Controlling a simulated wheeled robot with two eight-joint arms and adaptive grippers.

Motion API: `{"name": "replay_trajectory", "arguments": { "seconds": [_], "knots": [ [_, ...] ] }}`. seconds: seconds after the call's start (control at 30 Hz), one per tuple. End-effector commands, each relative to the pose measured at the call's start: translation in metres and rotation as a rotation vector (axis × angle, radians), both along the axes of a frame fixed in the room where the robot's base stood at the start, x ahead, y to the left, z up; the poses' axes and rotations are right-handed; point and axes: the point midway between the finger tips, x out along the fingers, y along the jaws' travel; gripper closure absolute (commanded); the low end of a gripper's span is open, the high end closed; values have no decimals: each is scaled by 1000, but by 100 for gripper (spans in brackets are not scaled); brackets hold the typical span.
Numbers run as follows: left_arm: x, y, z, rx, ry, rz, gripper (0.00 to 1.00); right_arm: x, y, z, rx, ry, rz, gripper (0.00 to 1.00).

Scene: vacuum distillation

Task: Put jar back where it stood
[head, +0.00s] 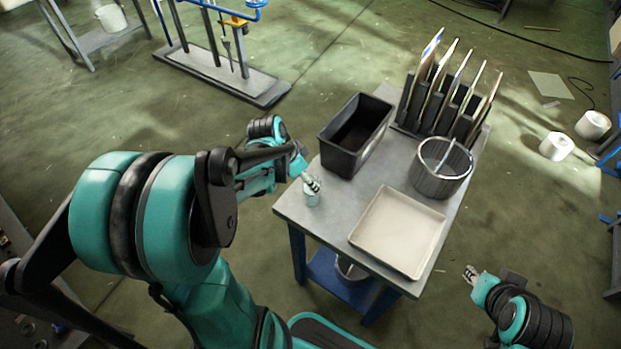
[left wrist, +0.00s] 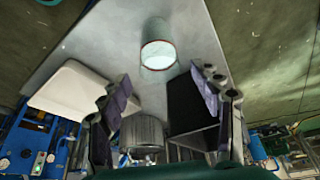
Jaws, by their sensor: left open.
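The jar (head: 311,199) is a small pale glass cylinder standing upright on the grey table near its left edge. It also shows in the left wrist view (left wrist: 159,46), with a bright round end, ahead of the fingers. My left gripper (head: 312,183) is at the jar in the head view and partly overlaps its top. In the left wrist view its two dark fingers are wide apart, with nothing between them. My right gripper (head: 470,273) hangs off the table's right side, far from the jar; its finger gap is too small to judge.
On the table (head: 295,207) are a black bin (head: 344,158) behind the jar, a cream tray (head: 398,232) to its right, a wire basket (head: 440,182) and a dark rack (head: 408,105) with upright plates. Bare tabletop lies between jar and tray.

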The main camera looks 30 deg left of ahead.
Motion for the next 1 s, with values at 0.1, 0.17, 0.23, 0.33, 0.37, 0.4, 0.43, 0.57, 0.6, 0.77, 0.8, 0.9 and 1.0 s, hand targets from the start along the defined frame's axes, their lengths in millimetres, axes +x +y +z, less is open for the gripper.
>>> {"name": "replay_trajectory", "arguments": {
  "seconds": [0.1,0.17,0.23,0.33,0.37,0.4,0.43,0.57,0.6,0.77,0.8,0.9,1.0],
  "knots": [
    [-10,5,32,0,0,3,36,0,0,17,0,0,0,70],
    [-15,7,43,0,0,2,36,0,0,22,0,0,0,70],
    [-19,10,54,0,-1,2,36,0,0,27,0,0,0,70],
    [-23,12,66,0,-1,2,36,0,0,31,0,0,0,70],
    [-24,13,69,-1,-1,1,36,0,0,32,0,0,0,70],
    [-26,13,72,-1,-1,1,36,0,0,33,0,0,0,70],
    [-27,13,73,0,-1,1,36,0,0,34,0,0,0,70],
    [-32,0,82,9,-3,34,36,0,0,34,0,0,0,70],
    [-35,-9,86,14,-6,59,36,0,0,34,0,0,0,70],
    [-57,-55,103,33,-52,211,36,0,0,34,0,0,0,70],
    [-64,-65,107,31,-72,251,36,0,0,34,0,0,0,70],
    [-78,-87,114,15,-126,340,36,0,0,34,0,0,0,70],
    [-89,-102,118,-13,-175,404,36,0,0,34,0,0,0,70]
  ]
}}
